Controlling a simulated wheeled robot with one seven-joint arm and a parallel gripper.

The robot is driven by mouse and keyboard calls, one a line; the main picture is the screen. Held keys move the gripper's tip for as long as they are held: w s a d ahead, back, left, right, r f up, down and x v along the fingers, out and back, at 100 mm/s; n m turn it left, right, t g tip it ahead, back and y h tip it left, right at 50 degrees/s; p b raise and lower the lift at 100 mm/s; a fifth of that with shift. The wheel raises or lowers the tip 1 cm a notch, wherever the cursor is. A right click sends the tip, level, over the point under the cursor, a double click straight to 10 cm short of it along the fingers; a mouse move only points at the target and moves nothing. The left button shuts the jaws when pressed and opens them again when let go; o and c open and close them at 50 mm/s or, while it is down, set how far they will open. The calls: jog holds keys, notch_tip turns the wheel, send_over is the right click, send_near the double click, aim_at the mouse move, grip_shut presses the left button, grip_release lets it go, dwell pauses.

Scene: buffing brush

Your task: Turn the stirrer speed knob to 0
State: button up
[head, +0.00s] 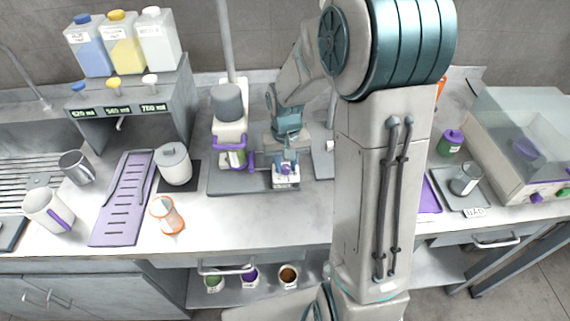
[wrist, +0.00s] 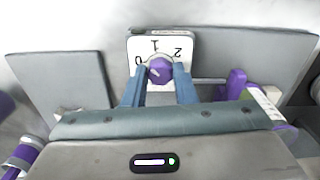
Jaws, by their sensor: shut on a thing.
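The purple stirrer speed knob (wrist: 160,68) sits on a white dial plate (wrist: 137,46) marked 0, 1 and 2. In the wrist view, 0 is at the left, 1 at the top and 2 at the right. My gripper (wrist: 158,75) has its two blue fingers on either side of the knob, shut on it. A light mark shows on the knob, but I cannot tell which number it points to. In the head view my gripper (head: 285,164) is at the front of the stirrer's small control box (head: 286,182), mostly hiding the knob.
The stirrer's grey base plate (head: 230,186) lies under the box. A purple-handled vessel (head: 236,157) stands close at its left. The counter in front of the plate is clear.

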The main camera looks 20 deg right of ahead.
aim_at(286, 167)
jog(key=n, duration=0.5)
jog(key=shift+w+r+n, duration=0.1)
jog(key=shift+n, duration=0.2)
dwell(0.4)
jog(key=o, duration=1)
notch_tip(286, 167, up, 14)
jog(key=b, duration=0.1)
